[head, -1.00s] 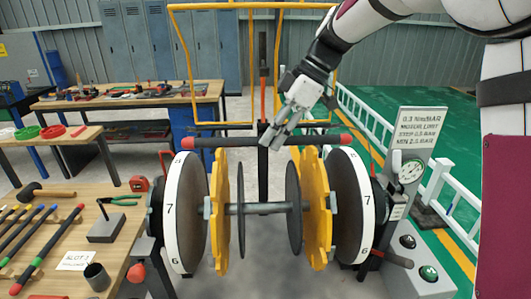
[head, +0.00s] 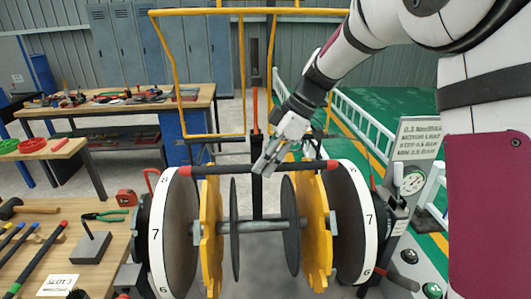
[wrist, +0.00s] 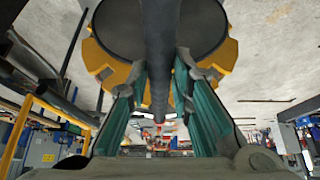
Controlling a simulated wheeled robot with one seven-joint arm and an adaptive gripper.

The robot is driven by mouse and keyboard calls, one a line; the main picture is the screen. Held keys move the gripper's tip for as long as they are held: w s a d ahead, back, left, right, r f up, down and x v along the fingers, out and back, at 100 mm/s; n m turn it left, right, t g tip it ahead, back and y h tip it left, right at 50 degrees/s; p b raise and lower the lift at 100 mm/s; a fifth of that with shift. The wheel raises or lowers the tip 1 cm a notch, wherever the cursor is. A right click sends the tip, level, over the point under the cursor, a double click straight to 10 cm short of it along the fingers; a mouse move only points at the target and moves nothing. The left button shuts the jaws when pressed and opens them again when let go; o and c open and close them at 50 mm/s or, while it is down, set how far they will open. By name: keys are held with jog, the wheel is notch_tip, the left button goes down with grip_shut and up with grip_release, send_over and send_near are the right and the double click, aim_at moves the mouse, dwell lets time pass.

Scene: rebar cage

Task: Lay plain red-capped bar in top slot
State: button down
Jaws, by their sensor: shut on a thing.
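A dark plain bar with red caps (head: 225,169) lies level across the head view, at the top rims of two yellow notched discs (head: 209,225). My gripper (head: 264,168) is shut on it near its middle. In the wrist view the bar (wrist: 160,50) runs between my teal-padded fingers (wrist: 160,105), with a yellow disc (wrist: 98,58) behind it. The discs sit on a grey shaft (head: 262,226) between large wheels marked with numbers. Whether the bar sits down inside the top slots cannot be told, as the notches are not clear behind it.
A dial gauge (head: 412,182) and a sign post stand at the right. A yellow frame (head: 242,75) rises behind the discs.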

jog(key=shift+f, duration=1.7)
jog(key=c, duration=1.4)
grip_release()
jog(key=shift+f, duration=0.2)
jog(key=shift+c, duration=0.2)
jog(key=b+v, duration=0.1)
jog(key=v, duration=0.9)
jog(key=shift+d+r, duration=0.15)
jog(key=shift+r, duration=0.2)
jog(key=shift+d+r, duration=0.35)
jog(key=shift+r, duration=0.25)
